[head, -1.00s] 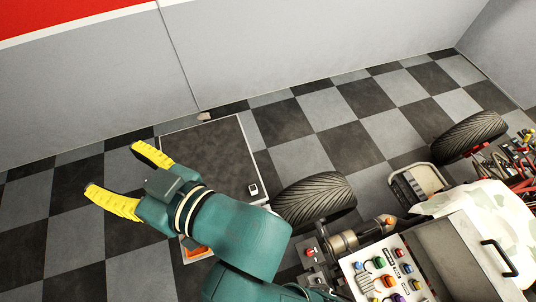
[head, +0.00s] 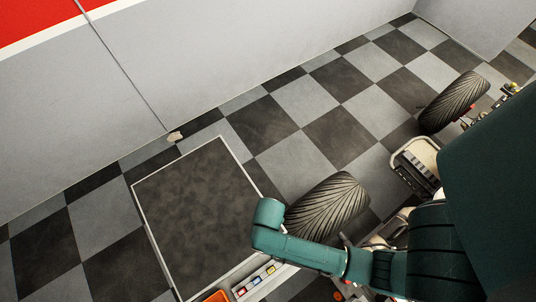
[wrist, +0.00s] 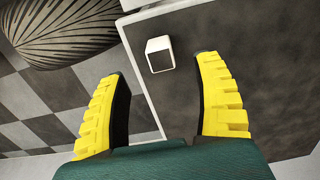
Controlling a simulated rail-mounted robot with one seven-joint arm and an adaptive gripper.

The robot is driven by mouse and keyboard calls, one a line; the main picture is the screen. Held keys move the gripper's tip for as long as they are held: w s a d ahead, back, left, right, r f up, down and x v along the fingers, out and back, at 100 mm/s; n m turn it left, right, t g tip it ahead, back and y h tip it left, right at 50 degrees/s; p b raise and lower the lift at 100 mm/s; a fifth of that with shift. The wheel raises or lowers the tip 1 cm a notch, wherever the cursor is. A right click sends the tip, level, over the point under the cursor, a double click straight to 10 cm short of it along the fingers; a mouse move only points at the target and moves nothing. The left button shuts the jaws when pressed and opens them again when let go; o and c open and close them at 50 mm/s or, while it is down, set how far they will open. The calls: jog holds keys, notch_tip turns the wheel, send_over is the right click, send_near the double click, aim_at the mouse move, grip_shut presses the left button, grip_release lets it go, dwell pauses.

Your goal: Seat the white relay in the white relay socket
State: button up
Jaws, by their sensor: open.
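A small white block with a dark face, which looks like the white relay (wrist: 152,46), sits on the dark tray top (wrist: 265,60) near its pale rim in the wrist view. My gripper (wrist: 160,68) is open, with its yellow fingers on either side of the block's line. The block shows between and just beyond the fingertips, with gaps on both sides; whether they are at its height I cannot tell. In the head view my arm hides the gripper, and the block does not show. I cannot make out the white relay socket in either current view.
The dark tray top (head: 195,215) is otherwise clear. A narrow rack of small coloured pieces (head: 258,282) and an orange item (head: 216,296) lie along its near edge. A tyre (head: 328,208) stands close on the right, with a second tyre (head: 453,101) farther back.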

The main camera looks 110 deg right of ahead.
jog(key=f, duration=0.5)
jog(key=d+f+b, duration=0.1)
jog(key=f, duration=0.2)
jog(key=c, duration=1.2)
